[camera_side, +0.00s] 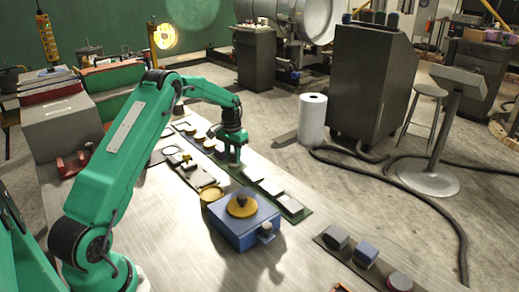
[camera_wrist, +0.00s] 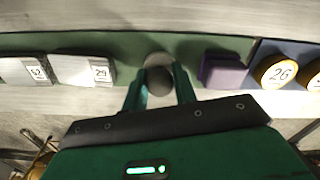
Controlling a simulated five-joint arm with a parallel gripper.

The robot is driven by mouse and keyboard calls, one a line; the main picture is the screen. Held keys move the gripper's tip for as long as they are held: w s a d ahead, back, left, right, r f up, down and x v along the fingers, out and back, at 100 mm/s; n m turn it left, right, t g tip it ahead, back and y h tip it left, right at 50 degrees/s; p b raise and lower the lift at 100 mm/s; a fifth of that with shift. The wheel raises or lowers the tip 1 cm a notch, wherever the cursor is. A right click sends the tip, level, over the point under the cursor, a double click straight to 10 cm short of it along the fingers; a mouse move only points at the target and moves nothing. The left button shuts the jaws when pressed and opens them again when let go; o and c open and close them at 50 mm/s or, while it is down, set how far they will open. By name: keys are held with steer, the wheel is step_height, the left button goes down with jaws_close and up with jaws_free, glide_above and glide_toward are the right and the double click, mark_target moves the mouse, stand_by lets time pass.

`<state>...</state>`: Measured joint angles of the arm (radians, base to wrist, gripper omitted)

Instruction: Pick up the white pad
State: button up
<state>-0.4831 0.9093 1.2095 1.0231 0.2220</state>
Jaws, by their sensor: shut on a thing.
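My gripper (camera_side: 235,161) reaches down to the green strip in the middle of the bench. In the wrist view its two fingers (camera_wrist: 160,92) are shut on a small rounded grey piece (camera_wrist: 158,70), which looks grey rather than white in this light. I cannot tell whether it is clear of the strip. White pads (camera_side: 270,187) lie on the strip to the right of my gripper. In the wrist view, a white block labelled 29 (camera_wrist: 84,70) stands left of the fingers and apart from them.
A purple block (camera_wrist: 223,70) and a yellow disc labelled 26 (camera_wrist: 276,70) lie right of the fingers in the wrist view. A blue box with a yellow disc on top (camera_side: 243,226) stands in front of the strip. Several dark blocks (camera_side: 365,253) line the bench's right end.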

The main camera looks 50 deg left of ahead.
steer(key=shift+r, duration=0.4)
steer(key=r, duration=0.3)
steer(key=shift+d+r, duration=0.1)
steer(key=shift+d, duration=0.2)
steer(key=d+r, duration=0.6)
steer(key=d, duration=0.5)
steer(key=shift+s+r, duration=0.25)
steer(key=shift+s, duration=0.1)
steer(key=shift+o, duration=1.3)
steer(key=shift+c, duration=1)
steer(key=s, duration=1.6)
steer(key=shift+s+d+f, duration=0.15)
steer(key=shift+d+f, duration=0.25)
steer(key=shift+d, duration=0.05)
